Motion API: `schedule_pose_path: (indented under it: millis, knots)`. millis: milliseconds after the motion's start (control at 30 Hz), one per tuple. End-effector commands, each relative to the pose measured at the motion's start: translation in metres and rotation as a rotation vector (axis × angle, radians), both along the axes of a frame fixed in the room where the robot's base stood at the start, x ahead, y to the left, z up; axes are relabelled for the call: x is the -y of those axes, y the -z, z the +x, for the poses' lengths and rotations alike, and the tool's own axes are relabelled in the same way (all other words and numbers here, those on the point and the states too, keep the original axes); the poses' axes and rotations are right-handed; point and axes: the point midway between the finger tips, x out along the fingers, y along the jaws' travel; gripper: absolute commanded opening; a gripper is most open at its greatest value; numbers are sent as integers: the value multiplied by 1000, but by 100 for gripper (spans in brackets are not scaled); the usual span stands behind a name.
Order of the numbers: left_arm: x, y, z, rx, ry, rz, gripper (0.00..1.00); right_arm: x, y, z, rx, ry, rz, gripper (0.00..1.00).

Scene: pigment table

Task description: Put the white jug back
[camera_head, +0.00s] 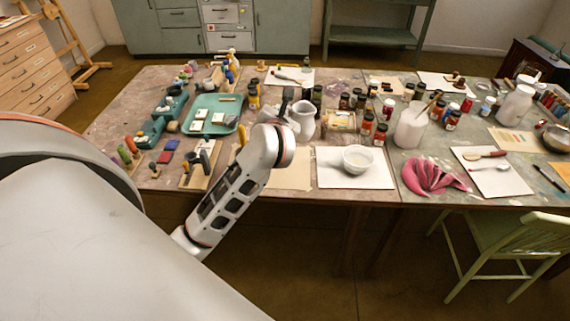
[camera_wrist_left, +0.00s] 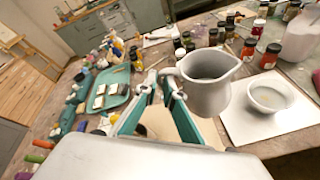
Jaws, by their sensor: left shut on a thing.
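The white jug (camera_head: 305,120) is near the middle of the table in the head view, behind the sheet with the white bowl. It looks upright. My left gripper (camera_head: 287,105) is at its left side, partly hidden by my own wrist. In the left wrist view the jug (camera_wrist_left: 208,88) is just right of the fingers of my left gripper (camera_wrist_left: 163,84), with its spout to the right. The gripper is shut on the jug at its near side; the exact contact is hard to see. I cannot tell whether the jug's base touches the table. My right gripper is not in view.
A white bowl (camera_head: 358,158) stands on a white sheet (camera_head: 330,179) in front of the jug. Small pigment jars (camera_head: 380,134) stand close by on the right. A teal tray (camera_head: 232,104) lies to the left, and a pink cloth (camera_head: 430,177) lies to the right.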

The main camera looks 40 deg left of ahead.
Motion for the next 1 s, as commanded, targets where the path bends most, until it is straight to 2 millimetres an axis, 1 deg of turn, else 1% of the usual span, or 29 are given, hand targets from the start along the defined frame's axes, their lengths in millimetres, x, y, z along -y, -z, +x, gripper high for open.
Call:
schedule_pose_path:
  millis: [33,100,400,533,733,900,1000]
  knots:
    - [0,15,-1,-4,0,2,0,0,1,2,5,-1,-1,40]
    - [0,32,-1,-4,0,2,0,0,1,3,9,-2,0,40]
    - [-1,98,0,-1,-1,1,0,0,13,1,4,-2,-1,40]
    - [-1,116,0,0,0,1,0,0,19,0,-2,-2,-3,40]
    - [0,129,0,2,-1,0,0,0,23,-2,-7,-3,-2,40]
    - [0,154,0,-1,0,0,0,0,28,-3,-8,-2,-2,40]
    - [0,163,0,0,-1,1,0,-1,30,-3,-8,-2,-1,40]
